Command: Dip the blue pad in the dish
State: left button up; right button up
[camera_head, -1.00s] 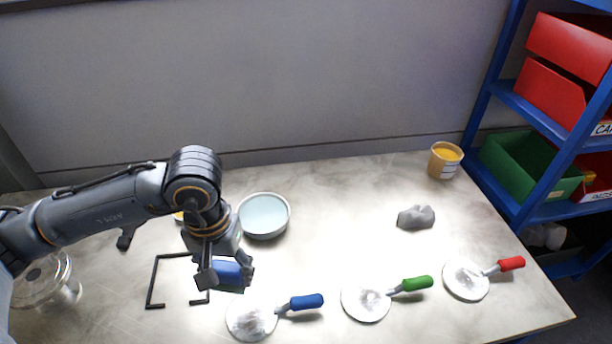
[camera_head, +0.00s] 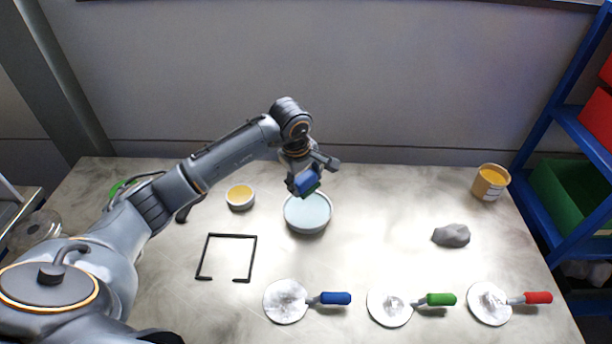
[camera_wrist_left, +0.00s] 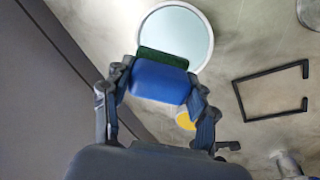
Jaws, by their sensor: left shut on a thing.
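The blue pad (camera_head: 306,182) has a dark green face and is held in my left gripper (camera_head: 312,172). In the left wrist view the pad (camera_wrist_left: 160,82) sits between the two fingers of the gripper (camera_wrist_left: 158,88), its green side facing away from the palm. The dish (camera_head: 307,214) is round, with a pale rim and light blue content. The pad is in the air above the far part of the dish, apart from it as far as I can tell. In the left wrist view the dish (camera_wrist_left: 178,35) lies beyond the pad, partly hidden by it. My right gripper is not in view.
A small bowl with yellow content (camera_head: 240,197) stands left of the dish. A black open frame (camera_head: 228,236) lies in front. Several white discs, with blue-, green- and red-handled tools, line the front. A grey lump (camera_head: 451,236) and a yellow tub (camera_head: 490,182) are at right.

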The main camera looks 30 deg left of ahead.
aim_at(306, 190)
pick_arm(q)
jog(key=shift+s+b+x, duration=0.2)
jog(key=shift+b+x, duration=0.2)
jog(key=shift+x, duration=0.4)
jog(key=shift+s+b+x, duration=0.2)
jog(key=shift+b+x, duration=0.2)
jog(key=shift+x, duration=0.45)
jog(key=shift+s+b+x, duration=0.2)
jog(key=shift+b+x, duration=0.2)
jog(key=shift+x, duration=0.4)
jog(key=b+x, duration=0.1)
jog(key=x, duration=0.1)
jog(key=s+b+x, duration=0.1)
jog(key=b+x, duration=0.1)
jog(key=shift+a+f+b, duration=0.1)
jog(key=shift+f+b, duration=0.2)
jog(key=shift+w+p+v, duration=0.2)
jog(key=shift+p+v, duration=0.3)
jog(key=shift+v, duration=0.35)
jog(key=shift+w+p+v, duration=0.2)
jog(key=shift+p+v, duration=0.25)
jog(key=shift+v, duration=0.45)
jog(key=shift+w+p+v, duration=0.25)
jog(key=shift+p+v, duration=0.25)
jog(key=shift+v, duration=0.35)
jog(key=shift+r, duration=0.2)
jog(key=shift+r, duration=0.1)
